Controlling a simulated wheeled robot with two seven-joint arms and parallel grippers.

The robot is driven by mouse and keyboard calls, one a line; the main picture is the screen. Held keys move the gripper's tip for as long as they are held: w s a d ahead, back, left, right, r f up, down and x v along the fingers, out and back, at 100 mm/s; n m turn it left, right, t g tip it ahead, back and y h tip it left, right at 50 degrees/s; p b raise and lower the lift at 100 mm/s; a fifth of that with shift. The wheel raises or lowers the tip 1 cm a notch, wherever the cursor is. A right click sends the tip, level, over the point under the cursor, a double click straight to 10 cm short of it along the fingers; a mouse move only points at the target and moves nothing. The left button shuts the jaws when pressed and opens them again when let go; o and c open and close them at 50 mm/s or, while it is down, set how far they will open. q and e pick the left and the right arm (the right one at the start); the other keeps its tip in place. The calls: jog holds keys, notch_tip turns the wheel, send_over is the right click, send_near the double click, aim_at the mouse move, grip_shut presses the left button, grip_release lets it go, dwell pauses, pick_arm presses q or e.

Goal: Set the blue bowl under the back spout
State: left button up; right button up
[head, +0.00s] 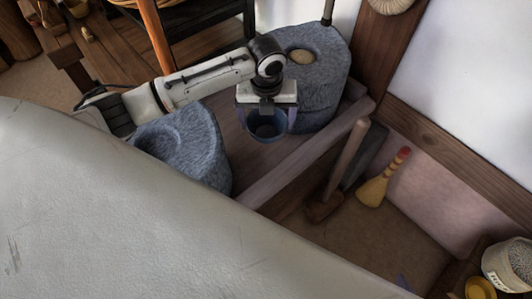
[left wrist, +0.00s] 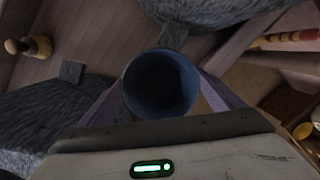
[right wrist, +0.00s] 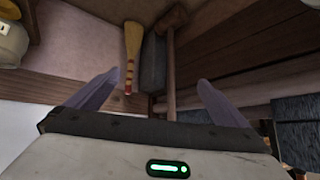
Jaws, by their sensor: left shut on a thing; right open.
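My left gripper (head: 267,97) is shut on the blue bowl (head: 268,130), one finger on each side. The bowl is upright, and its dark inside shows in the left wrist view (left wrist: 160,84). The back quern (head: 325,85) is a grey stone block with grain in its top hollow, just right of the bowl. My right gripper (right wrist: 155,92) is open and empty.
The querns stand on a wooden platform (head: 237,125) with a raised front beam (head: 300,165). Beyond it are a long-handled mallet (head: 345,160) and a broom (head: 373,190). A yellow bowl (head: 480,289) and a pale tub (head: 508,268) are at lower right.

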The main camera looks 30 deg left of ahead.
aim_at(266, 132)
pick_arm(q)
jog(key=shift+a+f, duration=0.1)
jog(key=shift+f, duration=0.25)
jog(key=shift+m, duration=0.3)
notch_tip(266, 132, down, 6)
jog(key=shift+r+b, duration=0.25)
jog(key=shift+b, duration=0.6)
jog(key=shift+f, duration=0.6)
notch_tip(266, 132, down, 3)
jog(key=shift+f+b, duration=0.1)
jog(key=shift+b, duration=0.5)
jog(key=shift+f, duration=0.1)
jog(key=o, duration=1)
